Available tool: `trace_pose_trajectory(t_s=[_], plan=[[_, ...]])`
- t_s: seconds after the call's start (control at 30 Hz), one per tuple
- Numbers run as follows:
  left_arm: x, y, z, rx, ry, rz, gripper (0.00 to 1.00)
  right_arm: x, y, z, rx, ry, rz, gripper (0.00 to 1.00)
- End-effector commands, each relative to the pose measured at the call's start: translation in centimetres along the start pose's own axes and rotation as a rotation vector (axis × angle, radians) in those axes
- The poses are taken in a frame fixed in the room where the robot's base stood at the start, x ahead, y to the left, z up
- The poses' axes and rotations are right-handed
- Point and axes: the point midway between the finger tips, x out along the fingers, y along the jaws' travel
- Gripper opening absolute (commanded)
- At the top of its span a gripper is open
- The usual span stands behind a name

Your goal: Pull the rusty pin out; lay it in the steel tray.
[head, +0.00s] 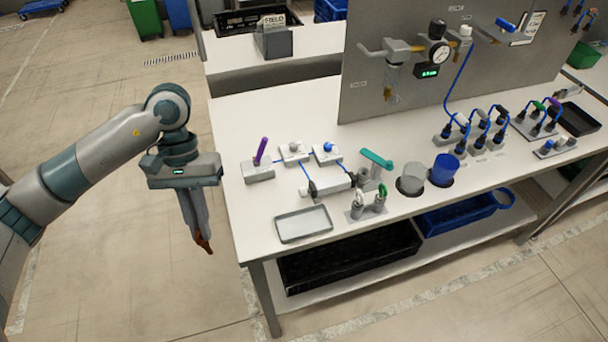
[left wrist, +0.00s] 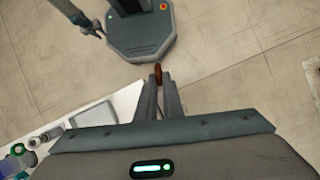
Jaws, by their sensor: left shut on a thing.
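My left gripper (head: 203,240) points down, left of the bench's left edge and over the floor. It is shut on the rusty pin (head: 206,246), a small red-brown piece at its fingertips. The pin also shows between the fingertips in the left wrist view (left wrist: 158,75). The steel tray (head: 281,239) lies empty at the bench's front left, to the right of the gripper. Part of the tray shows in the left wrist view (left wrist: 92,115). My right gripper (left wrist: 92,27) shows small at the top of that view; its opening is unclear.
A block with a purple handle (head: 259,173) stands behind the tray. A grey cylinder fixture (head: 330,187) and a teal-handled clamp (head: 376,160) stand to its right, then a grey cup (head: 412,177) and a blue cup (head: 444,169). A dark crate (head: 350,255) sits on the shelf below.

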Motion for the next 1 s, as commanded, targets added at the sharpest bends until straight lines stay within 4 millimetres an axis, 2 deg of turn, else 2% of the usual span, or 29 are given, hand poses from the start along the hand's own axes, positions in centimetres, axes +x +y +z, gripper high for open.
trace_pose_trajectory(t_s=[0.57, 0.77, 1.0], plan=[[0.1, 0.6, -0.2, -0.040, -0.008, 0.017, 0.00, 0.2, -0.4, -0.6, 0.002, 0.007, -0.004, 0.31], [0.3, 2.8, -1.0, -0.210, -0.045, 0.090, 0.00, 0.7, -0.4, -1.1, 0.002, 0.023, -0.004, 0.31], [-0.1, 7.4, -2.3, -0.582, -0.120, 0.281, 0.00, 1.3, -0.6, -3.1, 0.001, 0.068, -0.005, 0.31]])
